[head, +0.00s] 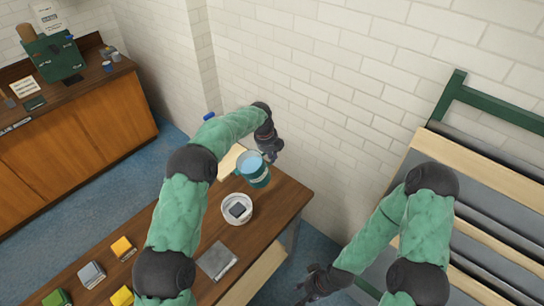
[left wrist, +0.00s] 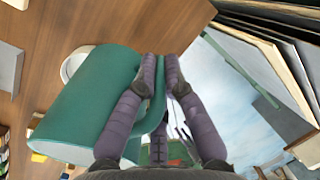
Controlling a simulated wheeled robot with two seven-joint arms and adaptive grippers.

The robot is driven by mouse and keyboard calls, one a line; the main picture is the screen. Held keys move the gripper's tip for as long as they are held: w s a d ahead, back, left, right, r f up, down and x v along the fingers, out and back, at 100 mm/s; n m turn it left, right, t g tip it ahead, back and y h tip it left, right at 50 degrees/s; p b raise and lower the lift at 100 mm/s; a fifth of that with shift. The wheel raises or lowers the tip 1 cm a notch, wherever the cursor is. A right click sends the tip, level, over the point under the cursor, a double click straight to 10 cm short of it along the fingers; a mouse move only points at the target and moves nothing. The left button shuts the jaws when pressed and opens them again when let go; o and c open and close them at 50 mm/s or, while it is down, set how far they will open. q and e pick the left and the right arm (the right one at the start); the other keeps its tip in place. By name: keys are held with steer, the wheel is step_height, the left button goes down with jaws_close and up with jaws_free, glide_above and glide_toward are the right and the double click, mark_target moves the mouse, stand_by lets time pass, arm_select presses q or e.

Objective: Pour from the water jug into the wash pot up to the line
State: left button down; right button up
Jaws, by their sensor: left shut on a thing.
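The teal water jug (head: 259,179) shows light blue water at its open top, near the table's far right end in the head view. My left gripper (head: 270,150) is shut on its handle. In the left wrist view the jug (left wrist: 85,110) fills the left, with my left fingers (left wrist: 160,72) closed on the handle. I cannot tell whether the jug touches the table. The white wash pot (head: 226,215) stands just in front of it with a dark grey thing inside; its rim (left wrist: 68,68) shows partly behind the jug. My right gripper (head: 316,284) hangs empty off the table's right side.
The wooden table (head: 285,196) also bears a grey flat piece (head: 217,261), yellow blocks (head: 122,247), a grey block (head: 91,274) and a green block (head: 57,298). A pale sheet (head: 230,162) lies behind the jug. A slatted rack (head: 485,205) stands at right; a wooden cabinet (head: 90,125) at left.

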arm_select(q)
steer(key=shift+r+t+h+b, duration=0.15)
steer(key=shift+t+h+b, duration=0.65)
steer(key=shift+b, duration=1.95)
stand_by(3.1)
steer(key=shift+a+r+h+b, duration=0.15)
steer(key=shift+r+h+b, duration=0.35)
steer(key=shift+b, duration=0.5)
stand_by(1.2)
